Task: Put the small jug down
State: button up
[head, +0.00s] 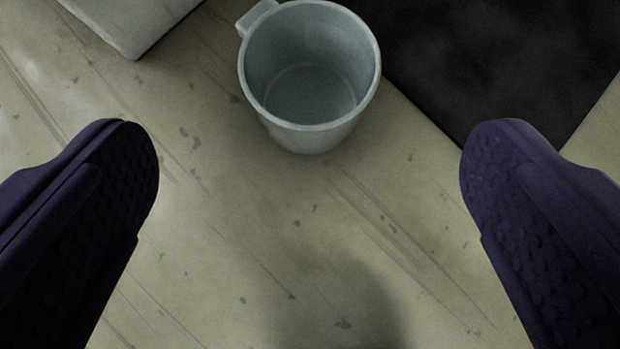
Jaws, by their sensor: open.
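The small jug (309,75) is pale grey-blue and cup-shaped, with a handle at its upper left. It stands upright on a pale, scuffed surface at the top middle of the head view, and its inside looks empty. My gripper (310,190) is open, with one dark purple finger at each side of the picture. Nothing is between the fingertips. The jug lies beyond the fingertips, apart from both fingers.
A dark flat panel or mat (500,60) lies at the upper right, close beside the jug. The corner of a pale box-like thing (135,20) shows at the upper left. The pale surface (230,240) between the fingers is clear, with a soft shadow on it.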

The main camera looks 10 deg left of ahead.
jog(key=shift+v, duration=0.9)
jog(key=w+d+r+t, duration=0.1)
jog(key=w+r, duration=0.2)
jog(key=r, duration=0.7)
jog(key=w+d+r+m+t+h, duration=0.1)
jog(key=w+r+t, duration=0.15)
jog(key=r, duration=0.85)
jog(key=w+d+r, duration=0.2)
jog(key=w+r, duration=0.1)
jog(key=r, duration=0.7)
jog(key=s+r+t, duration=0.1)
jog(key=s+r, duration=0.3)
jog(key=r, duration=0.5)
jog(key=s+d+r+t, duration=0.1)
jog(key=s+r, duration=0.2)
jog(key=r, duration=0.5)
jog(key=s+d+r+m+t, duration=0.1)
jog(key=s+r, duration=0.3)
jog(key=r, duration=0.5)
jog(key=shift+s+r+h, duration=0.3)
jog(key=shift+s+h, duration=0.1)
